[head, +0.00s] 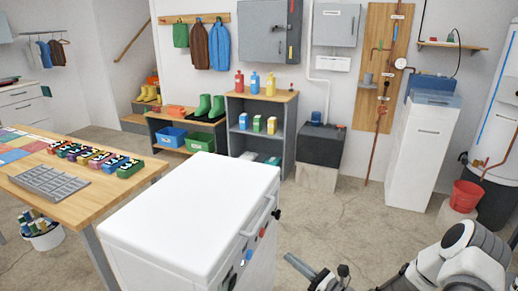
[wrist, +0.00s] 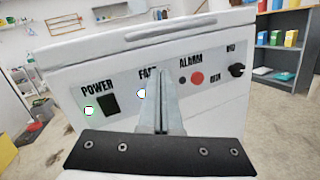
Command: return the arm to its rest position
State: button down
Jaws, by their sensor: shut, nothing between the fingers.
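My gripper (head: 291,261) is low in the head view, to the right of the white cabinet, with my arm running back to the lower right corner. In the wrist view my gripper (wrist: 160,75) has its two fingers together, with nothing between them. The fingers point at the front panel of the white cabinet (wrist: 55,55) and hide part of it. I cannot tell the exact gap to the panel. The panel carries a dark POWER switch (wrist: 108,103), a red ALARM button (wrist: 197,78) and a black knob (wrist: 236,70).
The white cabinet (head: 190,205) stands close to the left of my gripper. A wooden table (head: 130,182) is further left. A grey shelf unit (head: 262,105) and a white boiler cabinet (head: 420,150) stand at the back. Bare floor (head: 340,215) lies between them and my arm.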

jog(key=s+a+r+n+g+h, duration=0.3)
jog(key=s+r+n+g, duration=0.4)
jog(key=s+r+n, duration=0.3)
jog(key=s+a+r+n+g+h, duration=0.2)
jog(key=s+r+n+g+h, duration=0.2)
jog(key=s+r+n+g, duration=0.6)
jog(key=s+d+r+n+t+h, duration=0.7)
jog(key=s+d+r+n+t, duration=0.1)
jog(key=n+t, duration=0.15)
notch_tip(320, 180, up, 16)
jog(key=p, duration=1.5)
jog(key=shift+d+f, duration=0.25)
jog(key=shift+d, duration=0.15)
jog(key=shift+s+a+n, duration=0.1)
jog(key=shift+a+n, duration=0.05)
jog(key=shift+n, duration=0.1)
